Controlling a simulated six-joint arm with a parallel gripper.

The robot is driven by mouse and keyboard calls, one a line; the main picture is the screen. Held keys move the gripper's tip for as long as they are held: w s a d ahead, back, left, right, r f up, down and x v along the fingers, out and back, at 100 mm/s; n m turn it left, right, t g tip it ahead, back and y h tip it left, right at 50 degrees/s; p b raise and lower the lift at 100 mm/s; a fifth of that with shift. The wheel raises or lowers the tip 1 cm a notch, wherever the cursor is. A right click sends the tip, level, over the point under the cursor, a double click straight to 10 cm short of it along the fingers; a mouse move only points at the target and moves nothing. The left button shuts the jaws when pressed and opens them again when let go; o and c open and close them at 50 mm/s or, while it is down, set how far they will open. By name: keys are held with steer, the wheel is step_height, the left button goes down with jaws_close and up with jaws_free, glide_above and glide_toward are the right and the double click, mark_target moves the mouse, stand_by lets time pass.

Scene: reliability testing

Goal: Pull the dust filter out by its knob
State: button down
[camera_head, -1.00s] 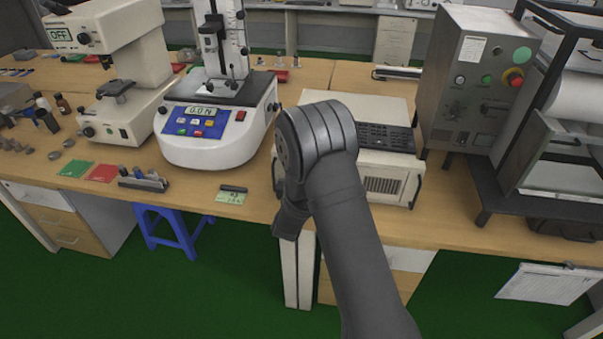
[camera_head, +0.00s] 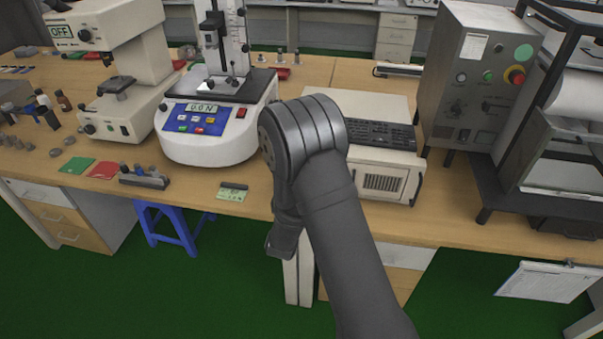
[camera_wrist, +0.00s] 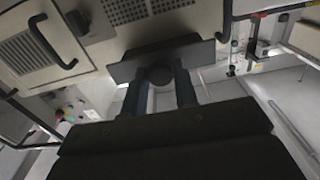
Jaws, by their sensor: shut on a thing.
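The dust filter (camera_wrist: 122,71) is a dark flat panel at the upper middle of the wrist view, in front of the pale case. Its round dark knob (camera_wrist: 160,75) sits between the two fingers of my gripper (camera_wrist: 160,84), which is shut on it. The panel appears to stand out from the case front; how far I cannot tell. In the head view the pale boxy unit (camera_head: 384,165) stands on the bench behind my arm. My arm hides the gripper, knob and filter there.
The unit has a vent grille (camera_wrist: 24,62) and bar handle (camera_wrist: 52,42). A black keyboard (camera_head: 380,134) lies on top. A force tester (camera_head: 215,125) stands left, a grey control box (camera_head: 475,85) right. Open floor (camera_head: 250,290) lies before the bench edge.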

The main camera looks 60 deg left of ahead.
steer(key=v, duration=0.4)
steer(key=c, duration=1.1)
jaws_free()
steer(key=v, duration=1.7)
steer(key=shift+s+d+r, duration=0.15)
steer(key=shift+s+d, duration=0.05)
steer(key=shift+w+a, duration=0.1)
steer(key=x, duration=1.7)
steer(key=shift+w+a, duration=0.1)
